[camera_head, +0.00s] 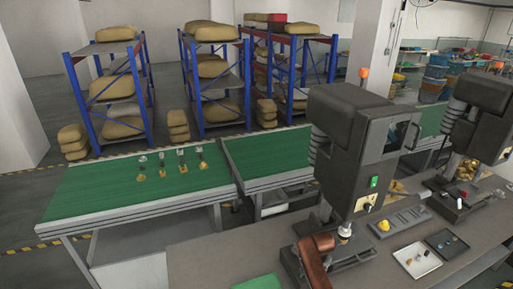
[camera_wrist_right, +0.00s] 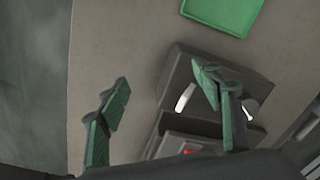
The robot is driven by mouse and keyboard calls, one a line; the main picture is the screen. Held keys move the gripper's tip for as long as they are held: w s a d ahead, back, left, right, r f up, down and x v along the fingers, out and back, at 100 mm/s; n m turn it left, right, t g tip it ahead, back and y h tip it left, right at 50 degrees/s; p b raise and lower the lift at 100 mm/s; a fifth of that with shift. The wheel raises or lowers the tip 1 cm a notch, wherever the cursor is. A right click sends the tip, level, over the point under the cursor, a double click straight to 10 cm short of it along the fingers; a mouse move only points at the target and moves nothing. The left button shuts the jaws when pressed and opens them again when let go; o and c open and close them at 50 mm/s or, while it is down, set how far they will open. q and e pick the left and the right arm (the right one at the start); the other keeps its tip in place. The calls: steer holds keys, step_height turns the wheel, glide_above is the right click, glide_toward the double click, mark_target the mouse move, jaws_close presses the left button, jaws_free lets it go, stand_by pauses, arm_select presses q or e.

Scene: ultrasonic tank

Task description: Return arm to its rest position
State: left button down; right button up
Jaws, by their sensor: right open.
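In the right wrist view my right gripper (camera_wrist_right: 160,86) is open, its two green fingers spread wide with nothing between them. It hangs over the grey tabletop (camera_wrist_right: 110,50). A dark machine base (camera_wrist_right: 185,75) with a red button (camera_wrist_right: 187,152) lies below and beside the right finger, which hides part of it. I cannot tell how high the fingers are above it. My left gripper is not in view.
A second machine (camera_head: 470,125) stands right. A white tray (camera_head: 417,262), a black tray (camera_head: 446,243) and a green tray (camera_wrist_right: 222,12) lie nearby. A green conveyor (camera_head: 110,195) carries several small parts.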

steer(key=s+d+f+n+t, duration=0.1)
steer(key=s+d+f+n, duration=0.2)
steer(key=s, duration=0.6)
steer(key=s+d+f+n+t, duration=0.1)
steer(key=s+d+f, duration=0.3)
steer(key=s, duration=0.6)
steer(key=s+d+r+n+t+h, duration=0.1)
steer(key=s+d+r+n, duration=0.2)
steer(key=s, duration=0.7)
steer(key=s+d+r, duration=0.2)
steer(key=s+r, duration=0.2)
steer(key=s, duration=0.7)
step_height(320, 180, down, 36)
steer(key=a+n+g+b, duration=0.1)
steer(key=b, duration=0.8)
arm_select(q)
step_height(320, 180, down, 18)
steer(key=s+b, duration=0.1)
steer(key=b, duration=0.7)
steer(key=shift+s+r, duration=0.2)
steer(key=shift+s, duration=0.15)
arm_select(e)
steer(key=s+f, duration=1)
steer(key=f, duration=0.4)
steer(key=s+f+g, duration=0.1)
steer(key=s+f, duration=1)
steer(key=f, duration=0.3)
steer(key=shift+a+f+n+g+y, duration=0.15)
steer(key=shift+f+n+g+y, duration=0.15)
steer(key=shift+f, duration=0.05)
